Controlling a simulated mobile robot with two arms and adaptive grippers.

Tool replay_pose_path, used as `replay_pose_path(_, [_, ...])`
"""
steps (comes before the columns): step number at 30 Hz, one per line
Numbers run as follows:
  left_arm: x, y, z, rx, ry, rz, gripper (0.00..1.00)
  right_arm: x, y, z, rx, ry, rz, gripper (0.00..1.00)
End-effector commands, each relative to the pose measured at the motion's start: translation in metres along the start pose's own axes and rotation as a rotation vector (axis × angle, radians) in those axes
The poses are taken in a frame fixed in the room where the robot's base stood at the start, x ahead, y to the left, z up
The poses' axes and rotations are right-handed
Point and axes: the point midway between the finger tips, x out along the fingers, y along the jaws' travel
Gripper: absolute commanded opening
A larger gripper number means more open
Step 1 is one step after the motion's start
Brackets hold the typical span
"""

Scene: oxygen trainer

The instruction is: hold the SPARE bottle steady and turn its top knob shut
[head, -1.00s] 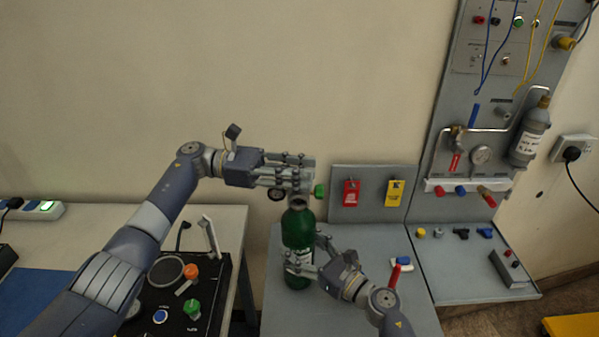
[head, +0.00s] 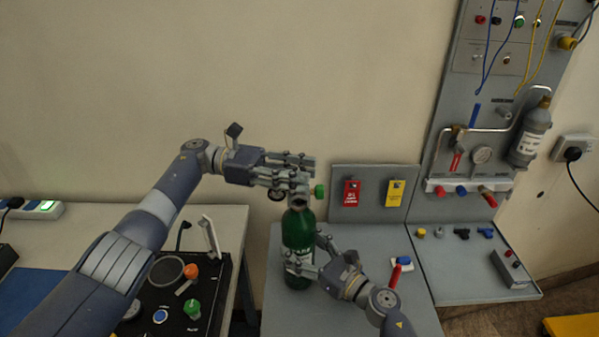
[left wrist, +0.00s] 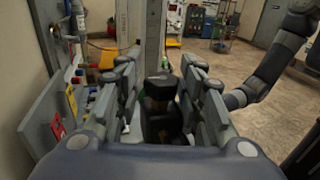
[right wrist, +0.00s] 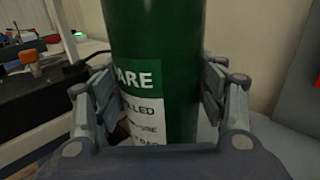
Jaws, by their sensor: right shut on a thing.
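The green SPARE bottle (head: 298,240) stands upright on the grey table. In the right wrist view its label (right wrist: 142,98) reads "ARE" in part. My right gripper (head: 305,257) is shut on the bottle's body, a finger on each side. My left gripper (head: 301,178) is at the bottle's top, its fingers level and pointing right. In the left wrist view its fingers are apart, on either side of a dark valve piece (left wrist: 161,108), with gaps showing. A green knob (head: 319,191) sticks out right of the fingers. The fingers hide most of the valve.
A grey panel with red (head: 351,192) and yellow (head: 394,193) tags stands behind the table. A red-and-blue item (head: 400,264) lies right of my right gripper. A black control box (head: 175,290) sits on the left bench. A grey bottle (head: 529,135) hangs on the wall board.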

Motion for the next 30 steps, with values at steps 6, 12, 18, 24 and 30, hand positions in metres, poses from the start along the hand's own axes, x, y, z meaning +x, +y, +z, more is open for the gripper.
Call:
replay_pose_path(6, [0.002,-0.001,0.002,0.004,-0.002,-0.005,0.47,0.000,0.000,0.000,0.001,0.001,-0.001,0.00])
replay_pose_path(12, [0.002,-0.001,0.008,0.007,-0.003,-0.007,0.47,0.000,0.000,0.000,0.001,0.001,-0.001,0.00])
replay_pose_path(18, [0.001,-0.001,0.041,0.012,-0.002,-0.006,0.47,0.000,-0.001,0.000,0.001,0.001,-0.002,0.00])
replay_pose_path(24, [0.001,-0.001,0.077,0.007,-0.001,-0.005,0.47,0.000,-0.001,0.000,0.001,0.001,-0.002,0.00])
replay_pose_path(30, [0.001,-0.001,0.098,0.004,-0.002,-0.004,0.47,0.000,-0.001,0.000,0.001,0.001,-0.002,0.00])
